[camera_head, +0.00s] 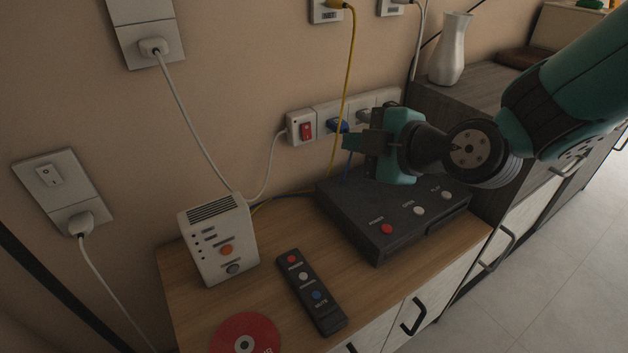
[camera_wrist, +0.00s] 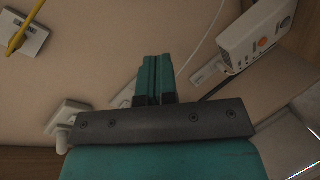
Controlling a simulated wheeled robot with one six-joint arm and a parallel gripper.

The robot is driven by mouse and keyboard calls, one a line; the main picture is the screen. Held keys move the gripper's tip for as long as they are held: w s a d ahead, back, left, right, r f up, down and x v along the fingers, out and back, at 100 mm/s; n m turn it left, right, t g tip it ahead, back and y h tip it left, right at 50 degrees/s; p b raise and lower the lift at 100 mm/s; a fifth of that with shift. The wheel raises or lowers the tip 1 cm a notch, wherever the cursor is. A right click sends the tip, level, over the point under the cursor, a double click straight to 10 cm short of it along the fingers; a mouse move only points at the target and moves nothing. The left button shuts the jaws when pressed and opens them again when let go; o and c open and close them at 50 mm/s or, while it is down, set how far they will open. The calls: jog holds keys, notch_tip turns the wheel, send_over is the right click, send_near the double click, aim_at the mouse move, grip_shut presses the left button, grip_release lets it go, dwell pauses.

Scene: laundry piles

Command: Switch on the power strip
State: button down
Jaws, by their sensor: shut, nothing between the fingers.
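The white power strip (camera_head: 292,129) is mounted on the wall above the wooden cabinet, and its red rocker switch (camera_head: 306,131) is at the left end. A blue plug sits in the strip to the right of the switch. My gripper (camera_head: 347,141) is shut and empty, with its fingertips a little to the right of the switch in the head view. The gripper covers part of the strip's right side. The switch's on or off position cannot be told.
A black box (camera_head: 385,222) with buttons lies below my gripper. A white device (camera_head: 217,240), a remote (camera_head: 311,292) and a red disc (camera_head: 245,335) are on the cabinet. A yellow cable (camera_head: 348,70) hangs close to my fingers. A vase (camera_head: 450,48) stands at the right.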

jog(key=w+f+n+t+b, duration=0.3)
jog(key=w+f+t+b, duration=0.1)
jog(key=f, duration=0.4)
jog(key=shift+d+h+b, duration=0.3)
jog(key=shift+d+b, duration=0.05)
jog(key=shift+b, duration=0.05)
jog(key=shift+w, duration=0.1)
jog(key=p, duration=0.4)
send_near(308, 138)
jog(key=x, duration=0.7)
jog(key=shift+w+a, duration=0.2)
jog(key=shift+w, duration=0.05)
